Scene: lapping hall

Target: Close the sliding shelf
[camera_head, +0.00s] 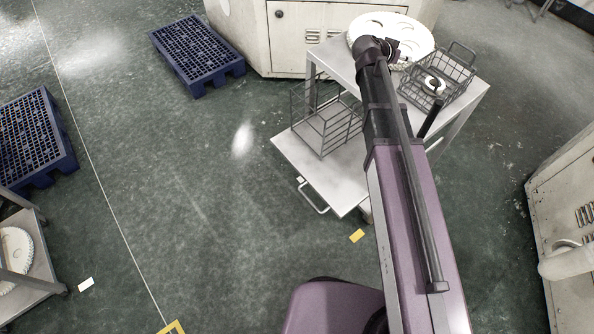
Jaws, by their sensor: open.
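The sliding shelf (318,180) is a pale flat board low on a metal cart. It sticks out from under the cart's top toward the lower left. A looped handle (314,203) is on its front edge. A grey wire rack (325,122) stands upright on the shelf. My arm crosses above the cart and hides part of it and the shelf's right side. My gripper (396,50) is small and dark in this view, open, above the cart's top by a white lapping plate (408,30). It is well apart from the shelf handle.
A wire basket (455,72) holding a white ring stands on the cart's top. A machine cabinet (285,50) is behind the cart. Another cabinet (575,200) is at right. Blue pallets (195,50) lie at left. The floor left of the shelf is clear.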

